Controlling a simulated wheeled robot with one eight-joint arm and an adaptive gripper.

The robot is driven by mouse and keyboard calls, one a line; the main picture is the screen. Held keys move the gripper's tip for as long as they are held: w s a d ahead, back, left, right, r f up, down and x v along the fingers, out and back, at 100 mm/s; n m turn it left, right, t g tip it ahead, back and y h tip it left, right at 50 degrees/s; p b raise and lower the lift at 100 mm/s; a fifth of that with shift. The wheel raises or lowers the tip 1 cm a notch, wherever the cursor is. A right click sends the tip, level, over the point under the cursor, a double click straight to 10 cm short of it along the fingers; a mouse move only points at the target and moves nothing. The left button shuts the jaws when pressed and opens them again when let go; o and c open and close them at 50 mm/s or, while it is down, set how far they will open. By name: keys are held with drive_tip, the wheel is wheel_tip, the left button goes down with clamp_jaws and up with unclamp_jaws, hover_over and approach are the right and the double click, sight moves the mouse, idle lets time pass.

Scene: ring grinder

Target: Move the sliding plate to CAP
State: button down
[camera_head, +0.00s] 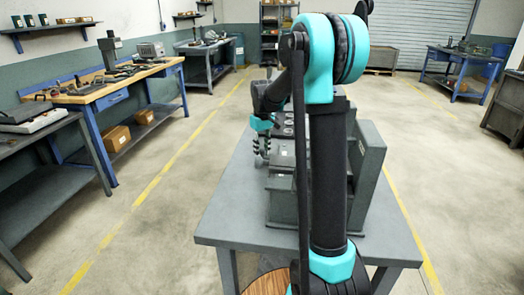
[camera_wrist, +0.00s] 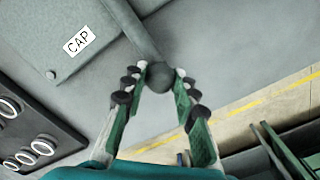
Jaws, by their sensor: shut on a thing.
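My gripper (camera_wrist: 159,82) is closed around a round dark grey knob (camera_wrist: 159,76) at the end of a grey rod (camera_wrist: 134,27) in the wrist view. A white label reading CAP (camera_wrist: 79,41) is on a flat grey surface (camera_wrist: 40,30) left of the rod. I cannot tell whether that surface is the sliding plate or part of the housing. In the head view, my gripper (camera_head: 262,145) is at the left side of the grey grinder (camera_head: 368,150). My arm hides much of the grinder, and the knob cannot be made out there.
The grinder stands on a grey table (camera_head: 232,217) with clear room at its left front. Several round dials (camera_wrist: 42,145) line a dark panel at the left of the wrist view. A wooden-topped bench (camera_head: 120,83) stands far left, with open floor between.

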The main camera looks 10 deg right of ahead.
drive_tip(key=w+d, duration=0.1)
drive_tip(key=w, duration=0.3)
drive_tip(key=w+d, duration=0.2)
drive_tip(key=w, duration=0.3)
drive_tip(key=w+d, duration=0.1)
drive_tip(key=w, duration=0.3)
drive_tip(key=shift+w+d, duration=0.15)
drive_tip(key=c, duration=1.2)
unclamp_jaws()
drive_tip(key=shift+o, duration=0.2)
drive_tip(key=shift+r, duration=0.1)
wheel_tip(320, 180, up, 12)
